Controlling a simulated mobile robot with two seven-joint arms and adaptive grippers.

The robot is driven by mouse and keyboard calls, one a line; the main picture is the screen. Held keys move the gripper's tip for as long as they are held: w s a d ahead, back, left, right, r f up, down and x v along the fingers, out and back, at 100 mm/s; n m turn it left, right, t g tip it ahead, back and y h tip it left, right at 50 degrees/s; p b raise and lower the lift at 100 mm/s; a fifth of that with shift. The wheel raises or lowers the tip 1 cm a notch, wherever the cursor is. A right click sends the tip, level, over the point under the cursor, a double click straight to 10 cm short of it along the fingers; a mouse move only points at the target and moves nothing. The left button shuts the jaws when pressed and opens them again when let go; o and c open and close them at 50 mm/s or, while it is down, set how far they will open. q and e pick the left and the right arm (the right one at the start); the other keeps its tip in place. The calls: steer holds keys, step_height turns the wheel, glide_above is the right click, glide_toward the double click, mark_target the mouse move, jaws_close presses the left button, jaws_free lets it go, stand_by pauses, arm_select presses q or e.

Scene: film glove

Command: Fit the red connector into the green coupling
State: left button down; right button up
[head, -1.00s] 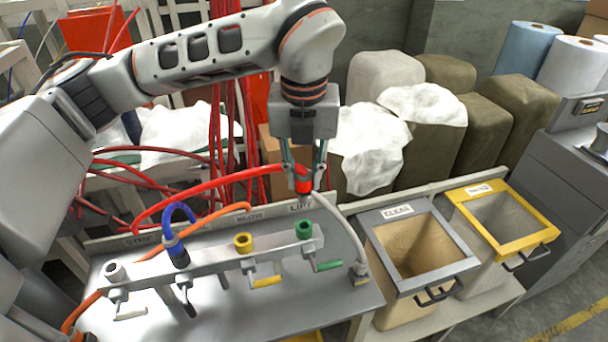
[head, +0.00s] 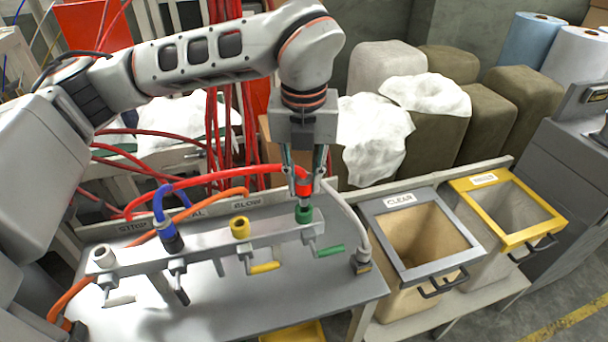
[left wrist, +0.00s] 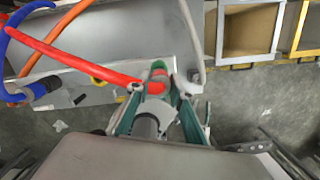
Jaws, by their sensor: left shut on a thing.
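My left gripper (head: 304,186) is shut on the red connector (head: 304,187) at the end of the red hose. It holds the connector upright, directly above the green coupling (head: 304,214) on the manifold rail. The connector's metal tip meets the coupling's top; I cannot tell how deep it sits. In the left wrist view the red connector (left wrist: 156,80) lies between the fingers, with the green coupling (left wrist: 158,66) just beyond it. A green lever handle (head: 330,250) sits below the coupling. My right gripper is not in view.
A yellow coupling (head: 240,228) and a blue connector (head: 171,237) with its hose stand farther left on the rail. A white hose (head: 350,220) arcs close to the gripper's right. Bins labelled CLEAR (head: 376,208) and, with a yellow rim, another (head: 462,185) stand at right.

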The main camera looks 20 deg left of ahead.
mark_target(304, 190)
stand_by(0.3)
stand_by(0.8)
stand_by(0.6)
arm_select(q)
steer(key=shift+f+b, duration=1.2)
steer(key=shift+f, duration=0.55)
steer(key=c, duration=1.7)
jaws_free()
steer(key=shift+r, duration=0.1)
steer(key=r, duration=0.4)
steer(key=s+r, duration=0.1)
steer(key=r, duration=0.6)
steer(key=shift+s+d+r, duration=0.2)
steer(key=shift+r, duration=0.2)
